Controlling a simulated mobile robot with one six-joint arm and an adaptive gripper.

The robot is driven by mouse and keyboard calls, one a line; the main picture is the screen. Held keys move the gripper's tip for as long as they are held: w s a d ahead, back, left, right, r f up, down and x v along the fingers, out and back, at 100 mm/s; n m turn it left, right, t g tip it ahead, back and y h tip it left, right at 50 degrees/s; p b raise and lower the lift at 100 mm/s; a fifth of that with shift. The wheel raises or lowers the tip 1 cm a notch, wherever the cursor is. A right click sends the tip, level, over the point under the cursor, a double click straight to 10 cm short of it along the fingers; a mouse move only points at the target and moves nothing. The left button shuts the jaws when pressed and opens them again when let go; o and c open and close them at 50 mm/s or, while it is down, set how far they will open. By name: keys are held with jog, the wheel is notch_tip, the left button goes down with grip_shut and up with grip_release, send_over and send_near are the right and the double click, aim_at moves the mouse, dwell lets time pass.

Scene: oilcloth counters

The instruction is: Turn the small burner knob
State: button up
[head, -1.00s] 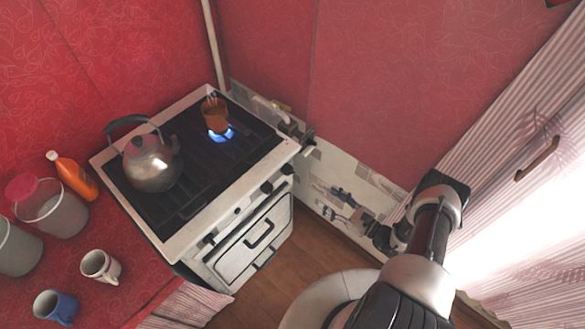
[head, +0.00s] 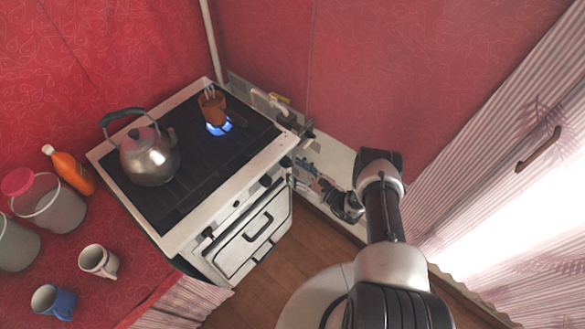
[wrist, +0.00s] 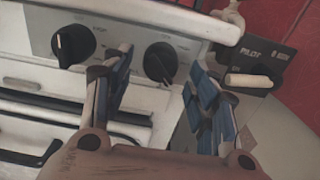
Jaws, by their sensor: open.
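The white stove (head: 178,238) has dark knobs along its front panel. In the wrist view a round black knob (wrist: 160,62) with a pointer sits at the panel's right end, framed between my fingers. Another black knob (wrist: 73,45) is to its left. I cannot read which one is marked for the small burner. The right-end knob (head: 287,161) also shows in the head view. My gripper (wrist: 158,76) is open, its blue-padded fingers on either side of the right-end knob, with no clear contact. In the head view my gripper (head: 306,172) is close to the stove's front right corner.
A blue flame (head: 218,127) burns under a small copper pot (head: 212,107). A metal kettle (head: 150,158) stands on the stove's left side. A dark "PILOT" plate with a pale handle (wrist: 252,80) lies right of the panel. Mugs (head: 98,261) stand on the red counter.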

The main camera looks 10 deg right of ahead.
jog(key=shift+w+a, duration=0.45)
jog(key=shift+w, duration=0.15)
jog(key=shift+c, duration=0.4)
jog(key=c, duration=1)
